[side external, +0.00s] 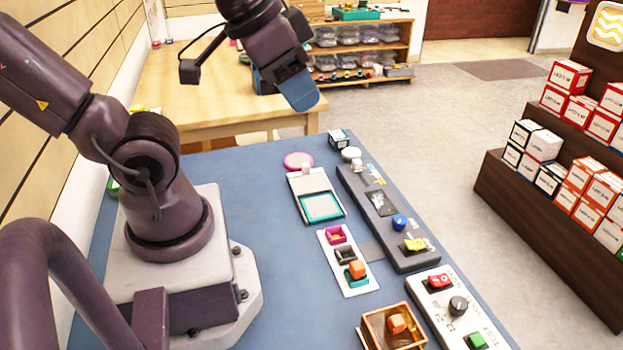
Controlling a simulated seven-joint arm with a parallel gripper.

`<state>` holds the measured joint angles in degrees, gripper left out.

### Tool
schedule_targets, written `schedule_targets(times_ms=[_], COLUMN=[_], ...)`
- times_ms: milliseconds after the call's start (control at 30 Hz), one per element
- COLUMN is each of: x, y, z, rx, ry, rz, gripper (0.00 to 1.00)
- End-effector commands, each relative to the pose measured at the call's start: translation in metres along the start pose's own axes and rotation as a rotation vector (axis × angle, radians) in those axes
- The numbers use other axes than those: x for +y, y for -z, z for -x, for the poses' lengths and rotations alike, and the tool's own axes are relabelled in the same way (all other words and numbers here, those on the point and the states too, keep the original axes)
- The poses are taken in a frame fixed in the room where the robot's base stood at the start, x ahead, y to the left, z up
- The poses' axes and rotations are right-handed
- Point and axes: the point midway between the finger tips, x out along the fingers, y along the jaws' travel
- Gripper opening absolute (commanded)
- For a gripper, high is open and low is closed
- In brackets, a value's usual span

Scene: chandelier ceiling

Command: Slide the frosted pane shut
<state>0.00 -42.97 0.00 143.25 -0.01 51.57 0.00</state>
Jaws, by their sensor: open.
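A pale sliding case (336,218) lies on the blue table, right of my arm's base. Its lower part shows an opening with a teal border (321,207). A pale whitish panel (311,184), which looks like the frosted pane, sits at the far end of the case, with a small raised piece at its far edge. The opening is uncovered. My gripper (303,92) is open and empty, high above the far end of the table, well apart from the case. Its fingers partly overlap each other in this view.
A pink disc (298,160) lies just beyond the case. A dark control panel (392,222) stands close on its right. A white tray with coloured blocks (348,263) is nearer. A wooden box (369,327) and a switch panel (436,299) are at the front.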

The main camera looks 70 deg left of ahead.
Motion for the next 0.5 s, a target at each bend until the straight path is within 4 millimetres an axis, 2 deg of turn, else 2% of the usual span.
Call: schedule_targets(times_ms=[67,167,267,400,500], x=[0.0,0.006,0.025,0.072,0.104], y=[0.001,0.015,0.052,0.117,0.15], z=[0.0,0.005,0.019,0.05,0.07], rx=[0.004,0.067,0.232,0.544,0.718], ry=[0.0,0.005,0.022,0.08,0.133], rz=[-0.002,-0.041,-0.151,-0.379,-0.509], gripper=[0.47,0.47,0.47,0.47,0.47])
